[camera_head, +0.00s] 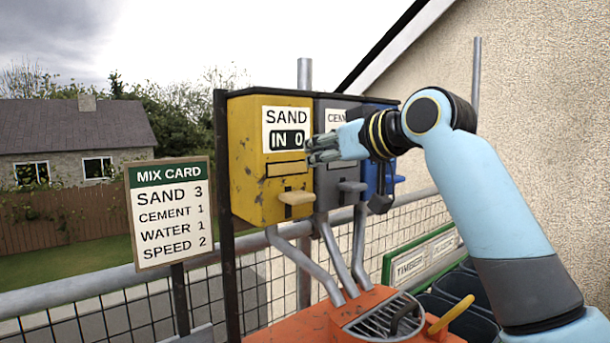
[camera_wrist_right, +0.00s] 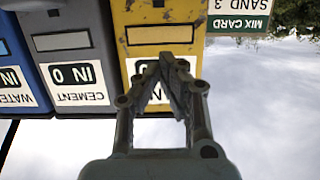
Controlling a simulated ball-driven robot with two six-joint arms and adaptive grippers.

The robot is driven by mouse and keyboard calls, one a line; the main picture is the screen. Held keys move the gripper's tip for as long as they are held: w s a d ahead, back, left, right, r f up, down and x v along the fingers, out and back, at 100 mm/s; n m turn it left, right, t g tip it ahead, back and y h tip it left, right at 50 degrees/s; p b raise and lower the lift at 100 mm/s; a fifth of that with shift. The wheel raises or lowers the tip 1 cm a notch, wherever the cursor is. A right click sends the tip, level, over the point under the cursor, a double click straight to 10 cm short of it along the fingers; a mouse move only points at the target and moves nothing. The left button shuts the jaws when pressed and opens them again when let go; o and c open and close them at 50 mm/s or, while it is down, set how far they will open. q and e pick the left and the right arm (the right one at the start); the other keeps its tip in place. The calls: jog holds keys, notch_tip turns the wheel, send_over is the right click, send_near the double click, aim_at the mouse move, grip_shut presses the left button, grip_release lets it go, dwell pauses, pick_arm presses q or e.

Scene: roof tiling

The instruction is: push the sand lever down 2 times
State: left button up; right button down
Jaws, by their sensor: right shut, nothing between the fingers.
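The yellow sand box (camera_head: 250,185) stands at the left of the dispenser row, and its counter reads IN 0. Its pale tan sand lever (camera_head: 297,198) sticks out from the lower front. My right gripper (camera_head: 312,150) is shut and empty, in front of the sand box's right edge, above and a little right of the lever. My left gripper is not in view.
A mix card (camera_head: 170,212) reads sand 3, cement 1, water 1, speed 2. An orange mixer (camera_head: 300,325) with a grate sits below.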

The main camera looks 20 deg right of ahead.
aim_at(297, 197)
jog(key=x, duration=0.3)
jog(key=shift+w+a+p, duration=0.15)
jog(key=shift+w+p, duration=0.15)
jog(key=shift+w, duration=0.1)
notch_tip(297, 197, down, 3)
jog(key=shift+r, duration=0.1)
jog(key=shift+f, duration=0.7)
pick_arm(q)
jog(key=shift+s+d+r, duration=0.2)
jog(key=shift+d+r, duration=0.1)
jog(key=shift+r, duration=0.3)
pick_arm(e)
jog(key=shift+f, duration=0.1)
